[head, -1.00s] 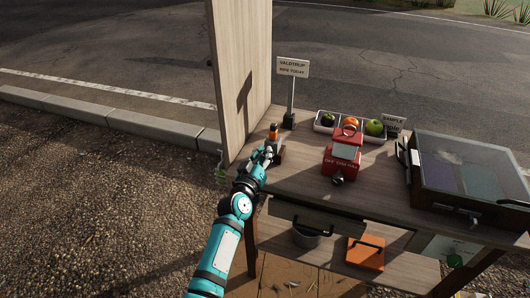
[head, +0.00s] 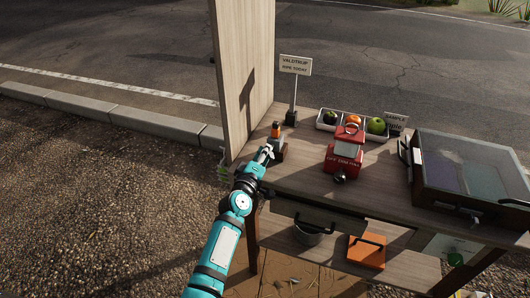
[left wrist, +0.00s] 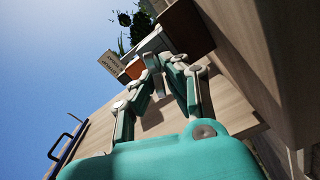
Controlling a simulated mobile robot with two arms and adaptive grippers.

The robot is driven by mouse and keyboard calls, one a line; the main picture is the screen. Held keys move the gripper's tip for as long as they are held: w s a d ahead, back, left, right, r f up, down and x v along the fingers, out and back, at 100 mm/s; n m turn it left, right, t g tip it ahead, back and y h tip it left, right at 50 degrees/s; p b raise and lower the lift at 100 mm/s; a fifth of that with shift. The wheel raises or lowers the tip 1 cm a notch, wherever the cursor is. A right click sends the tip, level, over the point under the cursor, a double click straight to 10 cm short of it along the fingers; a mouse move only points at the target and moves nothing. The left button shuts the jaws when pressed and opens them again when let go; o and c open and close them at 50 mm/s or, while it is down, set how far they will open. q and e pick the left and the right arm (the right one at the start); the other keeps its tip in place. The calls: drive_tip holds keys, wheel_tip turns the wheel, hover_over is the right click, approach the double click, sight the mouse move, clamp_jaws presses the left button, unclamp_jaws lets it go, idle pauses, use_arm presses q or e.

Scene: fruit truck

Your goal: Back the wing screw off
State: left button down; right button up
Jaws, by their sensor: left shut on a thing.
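A small dark device with an orange top (head: 277,132) stands at the left of the wooden counter, close to the tall wooden panel. My left gripper (head: 265,152) is at the near left side of this device. In the left wrist view its fingertips (left wrist: 155,64) come together in front of an orange-brown surface and a grey part. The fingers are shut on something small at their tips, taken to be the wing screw. The fingers hide most of it, and its shape is too small to make out. My right gripper is not in view.
The tall wooden panel (head: 243,80) rises just left of the gripper. A sign on a post (head: 294,68), a red box (head: 343,155), a fruit tray (head: 327,128) and a glass-lidded case (head: 425,204) stand on the counter. An orange box (head: 366,255) lies on the lower shelf.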

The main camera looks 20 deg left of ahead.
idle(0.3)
use_arm(q)
drive_tip(key=c, duration=1.4)
unclamp_jaws()
drive_tip(key=shift+c, duration=0.2)
drive_tip(key=s, duration=1.2)
drive_tip(key=shift+a, duration=0.2)
drive_tip(key=shift+f, duration=0.1)
